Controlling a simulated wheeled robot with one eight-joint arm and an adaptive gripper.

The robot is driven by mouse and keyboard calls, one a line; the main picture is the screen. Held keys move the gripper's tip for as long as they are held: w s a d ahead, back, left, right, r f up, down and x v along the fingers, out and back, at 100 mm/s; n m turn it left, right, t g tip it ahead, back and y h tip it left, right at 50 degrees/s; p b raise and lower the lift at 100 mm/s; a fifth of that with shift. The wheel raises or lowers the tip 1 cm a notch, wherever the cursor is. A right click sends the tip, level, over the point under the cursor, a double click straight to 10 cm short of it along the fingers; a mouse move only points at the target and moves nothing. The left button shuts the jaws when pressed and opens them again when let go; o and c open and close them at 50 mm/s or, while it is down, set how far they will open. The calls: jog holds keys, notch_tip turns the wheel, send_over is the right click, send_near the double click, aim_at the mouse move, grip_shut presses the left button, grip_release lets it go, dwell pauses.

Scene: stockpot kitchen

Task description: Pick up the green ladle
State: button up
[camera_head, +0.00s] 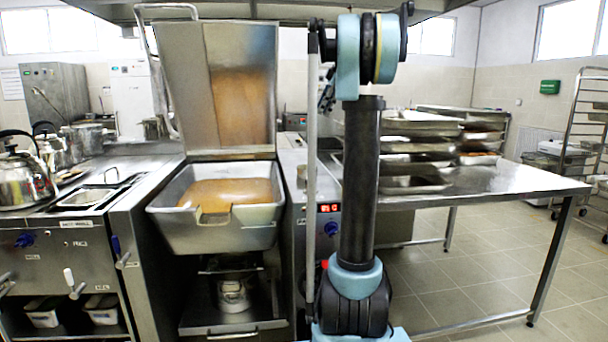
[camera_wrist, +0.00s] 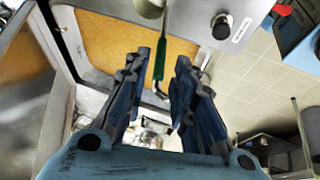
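The fingers are apart, with a clear gap on the right of the handle. I cannot tell whether the left finger touches it. A round metal piece at the top of the wrist view may be the ladle's bowl. In the head view I cannot make out the ladle, and my arm blocks part of the scene.
A tilting pan (camera_head: 217,222) with brown contents and a raised lid stands left of my arm. A steel table (camera_head: 490,182) with stacked trays (camera_head: 420,150) is on the right. A kettle (camera_head: 24,175) stands far left. The tiled floor at right is mostly clear.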

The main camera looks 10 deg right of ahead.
send_near(310, 142)
jog(key=w+a+f, duration=0.1)
jog(key=w+f, duration=0.1)
jog(key=shift+s+a+x, duration=0.1)
jog(key=shift+a+x, duration=0.05)
jog(key=shift+x, duration=0.7)
jog(key=shift+s+a+x, duration=0.1)
jog(key=shift+a+x, duration=0.1)
jog(key=shift+x, duration=0.65)
jog(key=shift+s+a+x, duration=0.1)
jog(key=shift+a+x, duration=0.05)
jog(key=shift+x, duration=0.75)
jog(key=shift+r, duration=0.2)
jog(key=shift+c, duration=0.5)
grip_shut()
